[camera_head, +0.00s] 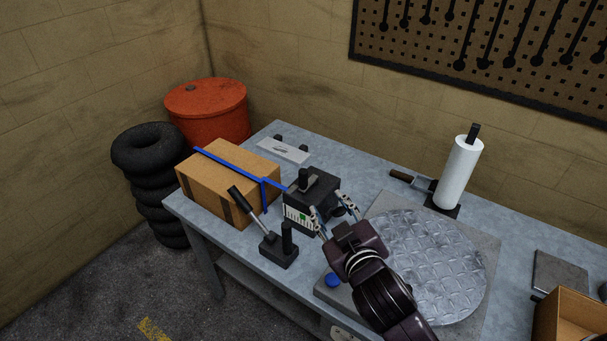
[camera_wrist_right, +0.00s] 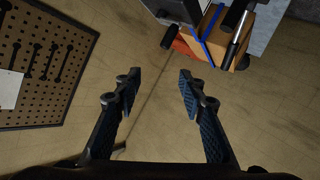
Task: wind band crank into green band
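The tensioner (camera_head: 311,188) is a dark box on the bench, with a blue strap (camera_head: 272,184) running from it to the cardboard box. Its front has a white scale (camera_head: 292,214) with a green band (camera_head: 303,217); the pointer is too small to read. The dark crank (camera_head: 338,211) is on its right side, partly hidden by my right gripper (camera_head: 328,208). In the right wrist view the fingers (camera_wrist_right: 160,77) are apart and empty, with a black cylindrical knob (camera_wrist_right: 172,38) just beyond the tips. My left gripper is not in view.
The strapped cardboard box (camera_head: 228,175) stands left of the tensioner. A black lever on a block (camera_head: 279,249) stands in front. A round metal plate (camera_head: 430,265) lies to the right, with a paper roll (camera_head: 460,172) behind it. Tyres and a red drum (camera_head: 207,110) stand beyond the bench.

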